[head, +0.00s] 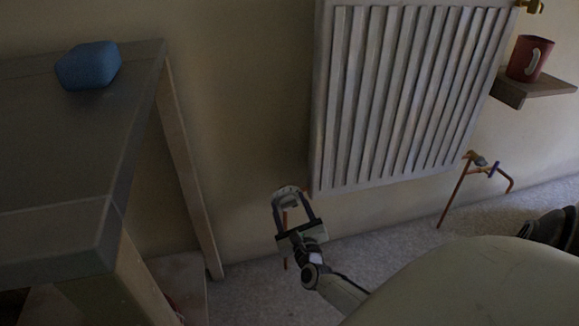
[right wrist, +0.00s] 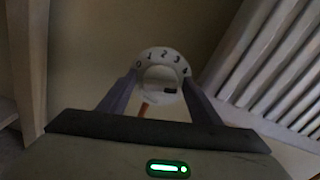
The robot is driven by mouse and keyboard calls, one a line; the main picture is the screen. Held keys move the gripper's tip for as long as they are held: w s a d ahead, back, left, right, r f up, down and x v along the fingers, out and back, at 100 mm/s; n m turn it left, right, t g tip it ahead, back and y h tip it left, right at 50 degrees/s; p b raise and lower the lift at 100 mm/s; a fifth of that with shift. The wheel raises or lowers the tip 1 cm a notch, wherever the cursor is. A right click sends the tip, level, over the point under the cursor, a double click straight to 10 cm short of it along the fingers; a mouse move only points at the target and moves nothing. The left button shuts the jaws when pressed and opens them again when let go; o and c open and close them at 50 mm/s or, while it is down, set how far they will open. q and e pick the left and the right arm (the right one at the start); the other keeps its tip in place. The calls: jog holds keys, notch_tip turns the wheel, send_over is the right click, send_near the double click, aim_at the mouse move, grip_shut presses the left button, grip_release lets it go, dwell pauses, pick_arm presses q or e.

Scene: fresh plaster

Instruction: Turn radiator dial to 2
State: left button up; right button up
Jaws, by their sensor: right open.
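The radiator dial (right wrist: 163,58) is a white ring marked 0 to 4, facing the right wrist camera. A small dark mark (right wrist: 170,90) shows at the lower right of its centre, on the side of the 4; I cannot tell the exact setting. In the head view the dial (head: 287,191) is at the radiator's lower left corner, partly hidden by my right gripper. My right gripper (head: 290,199) is open, with one finger on each side of the dial in the picture. I cannot tell whether the fingers touch it. My left gripper is not in view.
The white ribbed radiator (head: 400,100) hangs on the wall, just right of the dial. A copper pipe (head: 285,245) runs below the dial. A grey table (head: 60,130) with a blue object (head: 88,66) stands left. A red mug (head: 530,59) sits on a wall shelf (head: 535,88).

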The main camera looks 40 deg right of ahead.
jog(key=c, duration=1)
